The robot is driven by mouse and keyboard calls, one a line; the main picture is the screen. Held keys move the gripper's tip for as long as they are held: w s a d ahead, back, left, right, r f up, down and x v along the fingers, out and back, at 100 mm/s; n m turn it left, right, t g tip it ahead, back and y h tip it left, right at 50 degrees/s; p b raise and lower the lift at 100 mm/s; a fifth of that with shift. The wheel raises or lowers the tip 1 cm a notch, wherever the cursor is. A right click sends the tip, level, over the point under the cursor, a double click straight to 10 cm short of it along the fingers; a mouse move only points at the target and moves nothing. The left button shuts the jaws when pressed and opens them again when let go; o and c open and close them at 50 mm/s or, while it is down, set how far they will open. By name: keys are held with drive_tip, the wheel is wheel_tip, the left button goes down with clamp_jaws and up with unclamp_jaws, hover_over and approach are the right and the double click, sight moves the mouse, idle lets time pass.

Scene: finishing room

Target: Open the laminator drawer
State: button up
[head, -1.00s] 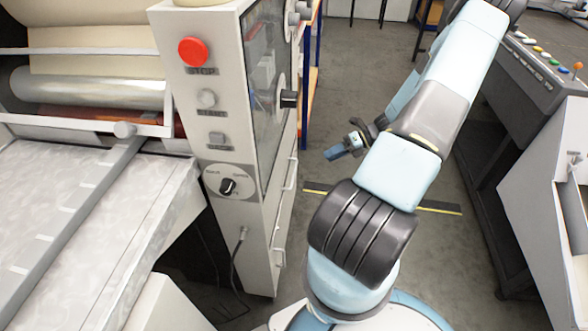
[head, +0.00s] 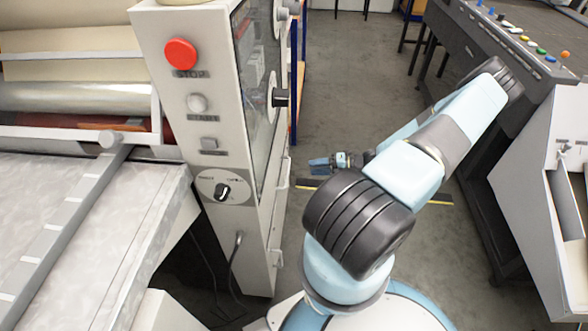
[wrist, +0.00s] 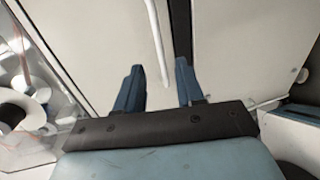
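The laminator (head: 165,110) stands at the left in the head view, a pale column with a red stop button. Its right side carries an upper handle (head: 283,184) and a lower handle (head: 275,263). My gripper (head: 318,165) is at that side, right of the upper handle and pointing left. In the wrist view, my gripper's (wrist: 158,85) two blue fingers stand apart with nothing gripped. A white bar handle (wrist: 157,40) on a pale panel (wrist: 110,40) lies ahead, lined up between the fingers. I cannot tell how far beyond the fingertips it is.
A dark gap (wrist: 181,35) separates that panel from a second pale panel (wrist: 235,50). A glazed side with rollers (wrist: 25,105) lies at the wrist view's left. A dark console (head: 500,80) stands at the right. Bare grey floor (head: 350,80) lies between.

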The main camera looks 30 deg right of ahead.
drive_tip(key=x, duration=1)
drive_tip(key=shift+s, duration=0.1)
clamp_jaws()
idle(0.3)
